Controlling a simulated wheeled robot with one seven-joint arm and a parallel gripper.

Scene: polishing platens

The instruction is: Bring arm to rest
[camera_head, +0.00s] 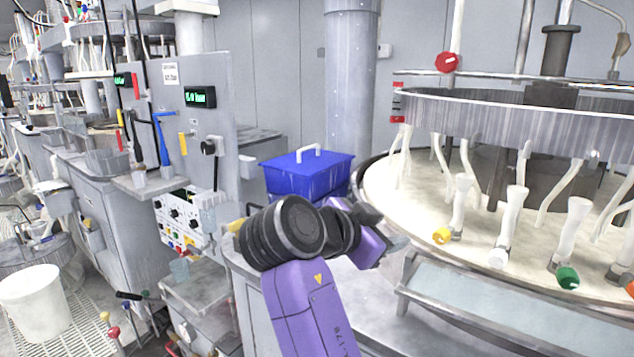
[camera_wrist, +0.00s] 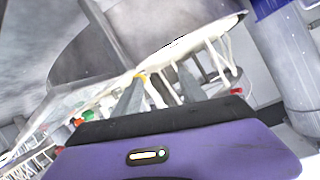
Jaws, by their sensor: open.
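My purple arm with black joints rises from the bottom centre in the head view and bends to the right. My gripper (camera_head: 396,243) is at its end, mostly hidden behind the wrist, in front of the round polishing machine's edge. In the wrist view, two grey fingers of my gripper (camera_wrist: 160,84) stand apart beyond the purple wrist housing, with nothing seen between them.
A round polishing platen (camera_head: 400,205) with several white hoses and coloured caps fills the right. A blue box (camera_head: 305,180) stands behind my arm. A grey control panel (camera_head: 205,125) and a white bucket (camera_head: 35,303) are at left.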

